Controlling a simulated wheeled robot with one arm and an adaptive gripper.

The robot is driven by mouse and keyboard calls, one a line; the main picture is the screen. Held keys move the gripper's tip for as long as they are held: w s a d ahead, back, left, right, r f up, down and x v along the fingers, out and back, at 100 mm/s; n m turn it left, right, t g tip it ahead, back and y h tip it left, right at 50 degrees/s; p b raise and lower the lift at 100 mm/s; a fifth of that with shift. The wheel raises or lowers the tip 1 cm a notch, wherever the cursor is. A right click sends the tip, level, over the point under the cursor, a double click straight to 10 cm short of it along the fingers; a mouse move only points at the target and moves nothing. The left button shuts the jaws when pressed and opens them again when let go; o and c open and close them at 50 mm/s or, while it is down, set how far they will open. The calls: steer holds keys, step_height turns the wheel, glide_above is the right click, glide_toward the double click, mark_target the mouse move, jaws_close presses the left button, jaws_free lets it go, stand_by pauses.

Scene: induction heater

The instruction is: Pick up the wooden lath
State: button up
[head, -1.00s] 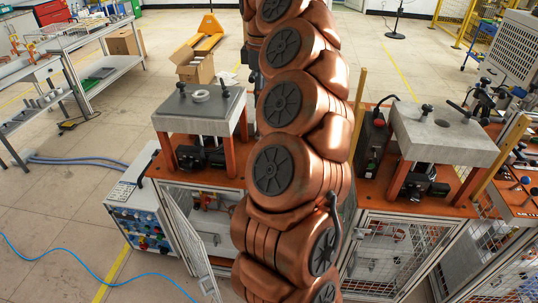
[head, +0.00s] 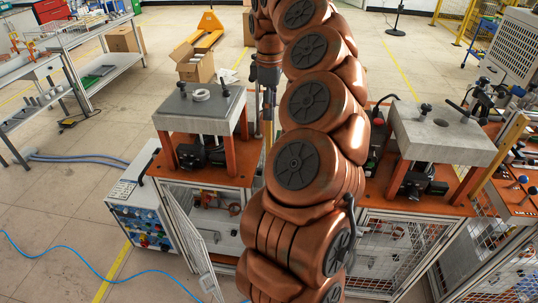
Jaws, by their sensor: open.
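The place right of my arm where an upright wooden strip stood earlier is covered by my copper-coloured arm. My gripper (head: 267,112) hangs at the left edge of my arm, above the gap between the two grey-topped stands. It is small and partly hidden, and its jaws are open. I see no lath between them.
The right stand has a thicker grey block (head: 443,135). A control box (head: 142,215) stands at lower left. A cardboard box (head: 194,66) lies behind. Floor at left is mostly clear.

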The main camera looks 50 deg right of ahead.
steer(key=shift+a+f+p, duration=0.15)
steer(key=shift+f+p, duration=0.2)
steer(key=shift+f, duration=0.65)
steer(key=shift+a+f+p, duration=0.15)
steer(key=shift+f+p, duration=0.2)
steer(key=shift+f, duration=0.65)
steer(key=shift+c, duration=0.4)
jaws_close()
